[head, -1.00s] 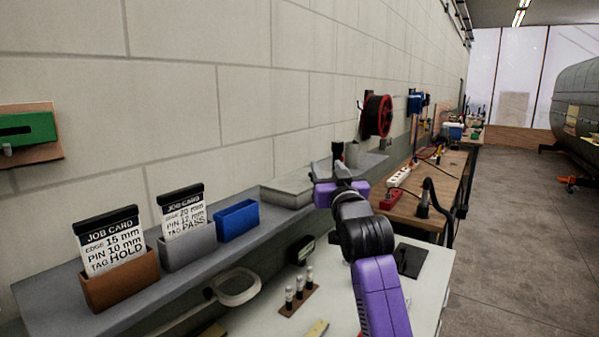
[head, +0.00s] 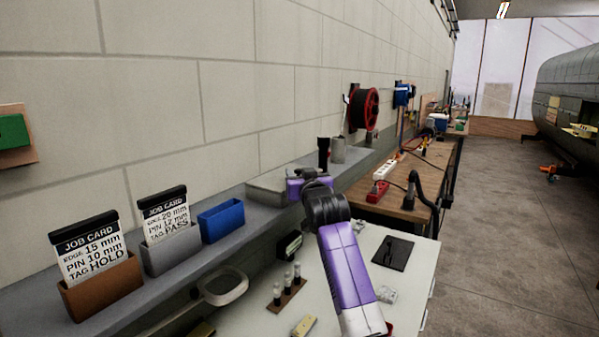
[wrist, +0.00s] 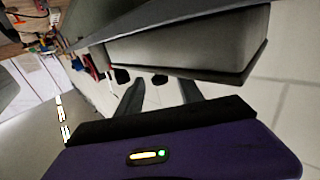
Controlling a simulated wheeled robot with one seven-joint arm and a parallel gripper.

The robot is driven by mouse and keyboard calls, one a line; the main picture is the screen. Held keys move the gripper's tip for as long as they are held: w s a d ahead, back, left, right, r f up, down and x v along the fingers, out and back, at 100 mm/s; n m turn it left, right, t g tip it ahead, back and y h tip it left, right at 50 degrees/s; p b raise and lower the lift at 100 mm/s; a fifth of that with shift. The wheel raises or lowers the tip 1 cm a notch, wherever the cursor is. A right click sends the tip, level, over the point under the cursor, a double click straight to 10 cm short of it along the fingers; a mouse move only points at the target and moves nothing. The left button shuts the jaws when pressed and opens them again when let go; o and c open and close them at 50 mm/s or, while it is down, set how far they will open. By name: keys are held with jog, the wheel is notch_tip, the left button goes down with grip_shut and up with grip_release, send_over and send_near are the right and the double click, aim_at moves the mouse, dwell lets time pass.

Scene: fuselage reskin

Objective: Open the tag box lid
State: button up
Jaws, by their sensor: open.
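A pale grey box (head: 265,190), which I take to be the tag box, sits on the wall ledge in the head view. Its flat top looks shut. In the wrist view a grey box body (wrist: 190,48) with a darker edge strip fills the upper part, close to the fingers. My gripper (head: 304,174) is at the box's right end in the head view, partly covering it. Whether a finger touches the box cannot be told.
A blue bin (head: 222,221), a grey card holder (head: 172,252) and a brown card holder (head: 103,288) stand on the ledge to the left. A grey cup (head: 338,150) stands beyond the box. The pale bench (head: 340,268) below holds small items.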

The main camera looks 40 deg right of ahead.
jog(key=shift+w+d, duration=0.2)
jog(key=shift+w, duration=0.1)
grip_shut()
dwell(1.4)
